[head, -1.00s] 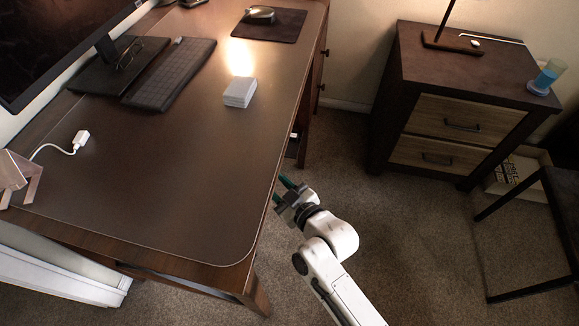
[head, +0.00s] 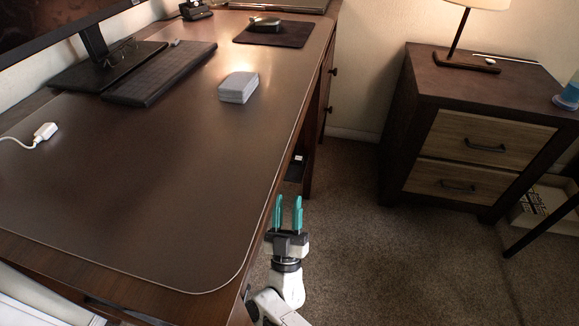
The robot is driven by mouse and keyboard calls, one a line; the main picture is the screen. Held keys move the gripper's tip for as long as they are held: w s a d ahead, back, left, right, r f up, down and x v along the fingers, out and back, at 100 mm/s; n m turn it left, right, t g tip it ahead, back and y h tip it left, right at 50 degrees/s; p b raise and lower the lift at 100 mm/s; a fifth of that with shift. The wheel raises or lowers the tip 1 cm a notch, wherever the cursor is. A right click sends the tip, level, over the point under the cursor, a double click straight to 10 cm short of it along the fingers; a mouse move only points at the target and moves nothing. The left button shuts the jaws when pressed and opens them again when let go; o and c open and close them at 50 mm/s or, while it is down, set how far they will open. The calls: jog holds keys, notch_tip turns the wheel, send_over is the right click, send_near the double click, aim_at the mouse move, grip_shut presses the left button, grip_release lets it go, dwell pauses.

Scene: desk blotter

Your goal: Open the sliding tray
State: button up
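My gripper (head: 288,206) is at the lower middle of the head view, its two teal fingers pointing up the picture. The fingers are apart with nothing between them. It is just right of the long edge of the brown desk (head: 150,190). A small dark ledge (head: 294,173) with a white item on it shows under the desk's right side, above the gripper in the picture. I cannot tell whether this is the sliding tray. The underside of the desk is mostly hidden by the desktop.
On the desk are a white box (head: 238,88), a keyboard (head: 160,75), a mouse mat (head: 272,36) and a white cable plug (head: 45,131). A nightstand (head: 470,90) with two drawers stands at the right. The carpet (head: 370,240) between desk and nightstand is clear.

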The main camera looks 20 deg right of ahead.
jog(key=x, duration=1)
jog(key=shift+w+r, duration=0.15)
jog(key=shift+r, duration=0.05)
jog(key=shift+c, duration=0.4)
grip_shut()
